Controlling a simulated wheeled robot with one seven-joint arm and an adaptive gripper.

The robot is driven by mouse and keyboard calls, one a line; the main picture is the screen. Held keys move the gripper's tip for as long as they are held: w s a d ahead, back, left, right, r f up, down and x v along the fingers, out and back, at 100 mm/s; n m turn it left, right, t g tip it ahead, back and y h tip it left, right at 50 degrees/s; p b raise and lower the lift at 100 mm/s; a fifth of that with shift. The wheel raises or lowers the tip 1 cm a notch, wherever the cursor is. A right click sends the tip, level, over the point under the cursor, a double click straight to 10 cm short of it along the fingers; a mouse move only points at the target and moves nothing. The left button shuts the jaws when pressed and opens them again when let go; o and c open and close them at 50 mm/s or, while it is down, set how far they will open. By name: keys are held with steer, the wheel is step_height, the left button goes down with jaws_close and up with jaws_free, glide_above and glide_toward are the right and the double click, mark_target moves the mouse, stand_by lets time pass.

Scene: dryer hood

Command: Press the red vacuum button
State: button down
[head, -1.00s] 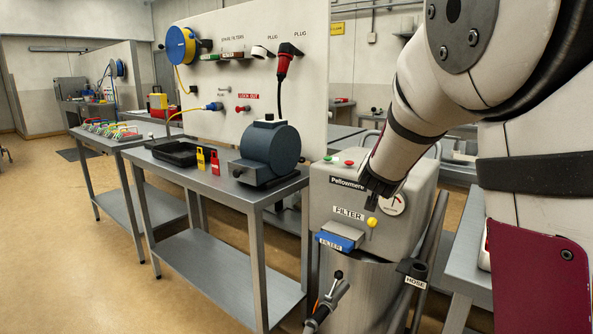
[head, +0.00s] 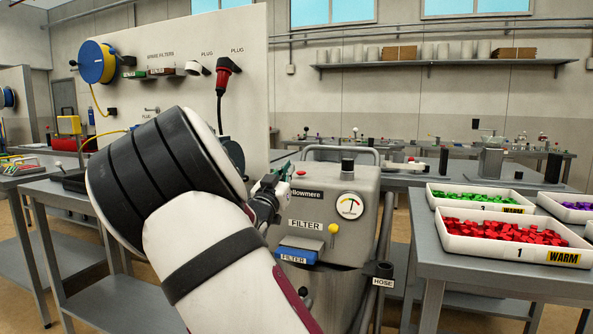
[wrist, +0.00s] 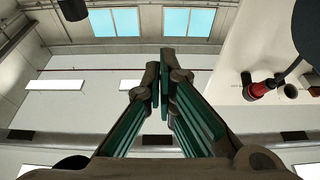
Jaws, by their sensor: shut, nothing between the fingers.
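The grey Pellowmere vacuum (head: 367,187) stands right of centre in the head view. The red vacuum button (head: 301,173) is a small red spot at the left of its top. My gripper (head: 286,167) is just left of the red button in the picture, fingers pointing upward; I cannot tell its gap to the button. In the wrist view, my gripper's fingers (wrist: 165,80) are together and empty. The wrist view shows walls and windows, not the button. The green button seen earlier beside the red one cannot be made out behind my gripper.
The vacuum has a gauge (head: 349,205), a yellow knob (head: 333,229), a blue filter tray (head: 297,254) and a hose (head: 382,270). A bench with a tray of red pieces (head: 514,249) stands to the right. A red plug (head: 223,70) hangs on the board behind.

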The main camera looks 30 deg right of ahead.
step_height(320, 180, up, 3)
steer(key=b, duration=0.2)
glide_above(301, 174)
steer(key=s+a, duration=0.1)
steer(key=shift+s+a, duration=0.1)
steer(key=shift+a, duration=0.1)
steer(key=f, duration=0.2)
steer(key=f+b, duration=0.1)
steer(key=shift+w+d, duration=0.15)
steer(key=shift+w, duration=0.1)
steer(key=shift+s+f, duration=0.1)
steer(key=shift+f, duration=0.25)
steer(key=shift+f+b, duration=0.75)
steer(key=shift+f, duration=0.7)
steer(key=r+p, duration=0.1)
steer(key=r, duration=0.1)
steer(key=r+p, duration=0.1)
steer(key=r, duration=0.2)
steer(key=shift+s+a+r, duration=0.15)
steer(key=shift+s+a, duration=0.05)
steer(key=p+v, duration=0.1)
steer(key=v, duration=0.8)
steer(key=shift+s, duration=0.25)
